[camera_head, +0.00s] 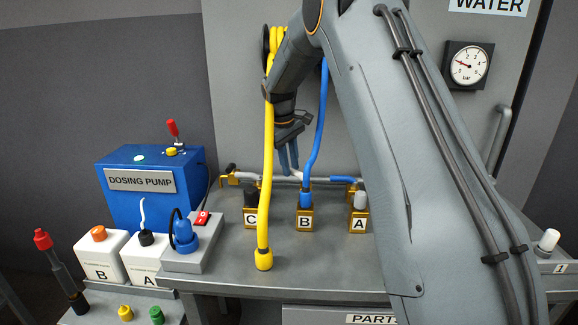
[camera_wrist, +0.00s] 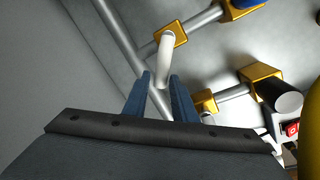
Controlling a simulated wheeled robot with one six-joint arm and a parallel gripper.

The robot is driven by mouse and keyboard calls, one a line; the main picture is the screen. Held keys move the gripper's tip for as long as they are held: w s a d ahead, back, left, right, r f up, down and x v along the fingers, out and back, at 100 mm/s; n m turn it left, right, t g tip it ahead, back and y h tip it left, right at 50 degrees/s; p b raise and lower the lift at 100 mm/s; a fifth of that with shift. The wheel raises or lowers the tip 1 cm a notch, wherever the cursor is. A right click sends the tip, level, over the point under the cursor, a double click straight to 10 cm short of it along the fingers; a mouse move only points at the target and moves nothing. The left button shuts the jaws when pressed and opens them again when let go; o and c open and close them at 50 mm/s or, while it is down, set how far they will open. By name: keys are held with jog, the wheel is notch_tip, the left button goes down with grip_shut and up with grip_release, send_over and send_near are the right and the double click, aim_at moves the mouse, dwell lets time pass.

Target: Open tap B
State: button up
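The block labelled B (camera_head: 305,220) stands in the middle of the bench, between blocks C and A, with a blue hose on it. Behind it, a pale lever (camera_head: 294,176) shows close to my gripper's fingertips. My gripper (camera_head: 289,170) points down with its blue fingers apart. In the wrist view, a white lever (camera_wrist: 165,62) on a brass fitting (camera_wrist: 171,37) reaches between my open fingertips (camera_wrist: 162,82). I cannot tell whether either finger touches it. The arm and gripper hide part of the pipework.
A yellow hose (camera_head: 267,190) hangs just left of my gripper. The blue hose (camera_head: 318,120) rises to its right. Block C (camera_head: 251,219) and block A (camera_head: 358,224) flank B. A blue dosing pump (camera_head: 150,190) stands left. A metal pipe (camera_wrist: 120,40) runs beside the lever.

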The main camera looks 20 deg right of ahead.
jog(key=shift+o, duration=0.9)
notch_tip(320, 180, up, 8)
jog(key=a+b, duration=0.1)
jog(key=shift+s+a+f+b, duration=0.2)
jog(key=shift+s+b, duration=0.1)
jog(key=shift+s, duration=0.15)
